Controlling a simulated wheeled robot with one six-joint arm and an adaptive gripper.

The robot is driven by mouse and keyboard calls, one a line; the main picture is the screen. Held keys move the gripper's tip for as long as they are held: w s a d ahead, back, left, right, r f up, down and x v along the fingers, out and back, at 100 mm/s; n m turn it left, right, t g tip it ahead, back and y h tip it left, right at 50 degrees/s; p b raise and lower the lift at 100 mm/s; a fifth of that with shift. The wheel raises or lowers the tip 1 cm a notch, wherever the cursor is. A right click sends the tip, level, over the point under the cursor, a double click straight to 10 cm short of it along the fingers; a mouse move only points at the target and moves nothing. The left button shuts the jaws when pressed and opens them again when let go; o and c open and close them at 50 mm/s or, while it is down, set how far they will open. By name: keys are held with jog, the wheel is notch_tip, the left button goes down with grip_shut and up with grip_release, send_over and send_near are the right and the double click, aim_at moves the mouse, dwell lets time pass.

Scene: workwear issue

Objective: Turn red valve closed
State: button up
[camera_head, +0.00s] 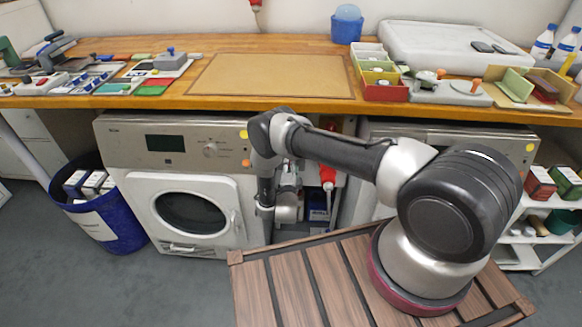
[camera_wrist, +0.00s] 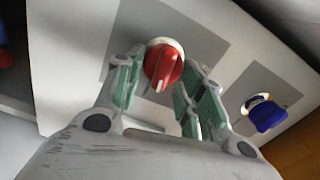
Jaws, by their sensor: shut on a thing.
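The red valve (camera_wrist: 162,62) is a round knob with a raised ridge, on a grey square of a pale panel. In the wrist view its ridge runs roughly up and down, leaning slightly. My gripper (camera_wrist: 160,76) has its two green-padded fingers on either side of the red valve and is shut on it. In the head view my arm reaches over the wooden slatted platform and bends down in front of the gap between the two machines. The valve cannot be made out clearly there, and my fingers are hidden.
A blue valve (camera_wrist: 266,113) sits on the same panel, right of my gripper. A washing machine (camera_head: 192,190) stands left of my arm. A cluttered wooden counter (camera_head: 215,43) is above. A blue bin (camera_head: 115,222) stands at left, and shelves (camera_head: 520,254) at right.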

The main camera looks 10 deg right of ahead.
jog(key=shift+f+m, duration=0.15)
jog(key=shift+m, duration=0.75)
jog(key=o, duration=0.9)
jog(key=shift+c, duration=0.2)
jog(key=v, duration=1.2)
